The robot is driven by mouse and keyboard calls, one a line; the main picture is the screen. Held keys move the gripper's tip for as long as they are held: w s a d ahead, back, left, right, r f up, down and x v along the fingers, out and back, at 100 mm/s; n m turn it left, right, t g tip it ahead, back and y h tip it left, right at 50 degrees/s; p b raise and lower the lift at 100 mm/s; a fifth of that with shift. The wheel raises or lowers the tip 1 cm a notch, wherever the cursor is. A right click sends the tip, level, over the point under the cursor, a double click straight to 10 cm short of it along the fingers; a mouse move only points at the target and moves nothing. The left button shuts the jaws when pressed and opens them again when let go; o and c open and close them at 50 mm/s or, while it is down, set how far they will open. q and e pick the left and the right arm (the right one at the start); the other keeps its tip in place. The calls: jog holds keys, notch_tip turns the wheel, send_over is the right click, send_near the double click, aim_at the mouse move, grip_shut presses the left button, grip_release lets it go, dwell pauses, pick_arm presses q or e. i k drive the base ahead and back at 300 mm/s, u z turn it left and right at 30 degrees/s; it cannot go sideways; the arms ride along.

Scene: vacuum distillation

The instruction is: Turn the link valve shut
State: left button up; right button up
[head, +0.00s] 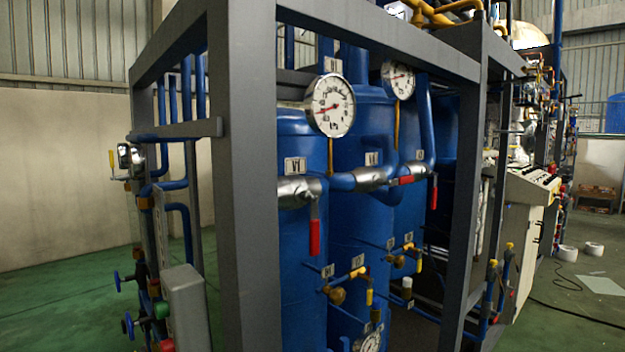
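Blue tanks (300,250) stand inside a grey steel frame, joined by a blue pipe (342,182) with silver valve bodies. The left valve (297,191), under a tag that seems to read V1, has a red lever (315,236) hanging straight down, across the pipe. The middle valve (371,178) sits on the pipe between the tanks; its red lever (402,181) lies roughly along the pipe. Another red lever (434,197) hangs down at the right. No label marks which one is the link valve. Neither of my grippers is in view.
A thick grey post (247,200) stands in front of the tanks at left, and another post (467,190) at right. Round gauges (331,105) sit above the valves. Small yellow-handled valves (357,272) are below. A grey box (186,305) is at lower left.

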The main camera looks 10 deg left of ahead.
aim_at(408, 178)
jog(key=u, duration=2)
jog(key=k, duration=0.95)
jog(key=z, duration=2.15)
jog(key=i, duration=0.9)
jog(key=u, duration=0.05)
